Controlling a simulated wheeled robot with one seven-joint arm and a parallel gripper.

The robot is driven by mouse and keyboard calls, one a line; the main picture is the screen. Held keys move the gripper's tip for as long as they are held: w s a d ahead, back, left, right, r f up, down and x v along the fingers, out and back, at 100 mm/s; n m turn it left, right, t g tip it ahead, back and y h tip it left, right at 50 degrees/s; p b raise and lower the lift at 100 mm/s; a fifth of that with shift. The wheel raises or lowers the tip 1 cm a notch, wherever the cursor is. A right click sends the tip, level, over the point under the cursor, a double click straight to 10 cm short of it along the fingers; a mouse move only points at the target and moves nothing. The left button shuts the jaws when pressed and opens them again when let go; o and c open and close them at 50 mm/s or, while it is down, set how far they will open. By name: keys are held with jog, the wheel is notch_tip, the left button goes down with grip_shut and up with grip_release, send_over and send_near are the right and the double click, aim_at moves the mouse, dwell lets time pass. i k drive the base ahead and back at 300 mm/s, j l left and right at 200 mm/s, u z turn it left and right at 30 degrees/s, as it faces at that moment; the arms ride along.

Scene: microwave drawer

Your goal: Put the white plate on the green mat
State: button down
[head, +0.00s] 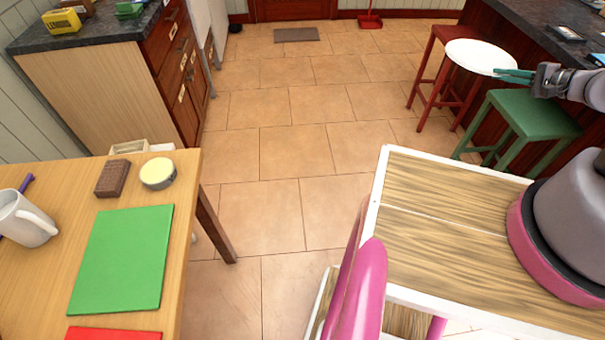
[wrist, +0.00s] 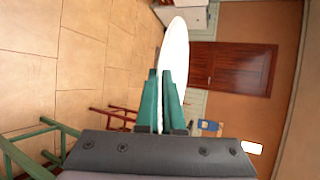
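The white plate (head: 481,57) is held level in the air at the upper right of the head view, in front of the stools. My gripper (head: 514,76) has its teal fingers at the plate's right edge, shut on the rim. In the wrist view the plate (wrist: 174,55) shows edge-on between the fingertips of my gripper (wrist: 164,88). The green mat (head: 122,258) lies flat and bare on the wooden table at the lower left, far from the plate.
The wooden table (head: 22,287) also holds a white mug (head: 24,219), a brown block (head: 112,178), a round tin (head: 158,173) and a red mat (head: 113,334). A wood-topped cart (head: 440,231) stands at right. Red (head: 447,34) and green (head: 533,115) stools stand behind it. Tiled floor between is clear.

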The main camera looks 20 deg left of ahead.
aim_at(124, 253)
jog(key=k+u, duration=0.15)
jog(key=u, duration=1.7)
jog(key=k+j+u, duration=0.1)
jog(key=k+j, duration=0.7)
jog(key=j, duration=0.2)
jog(key=u, duration=0.05)
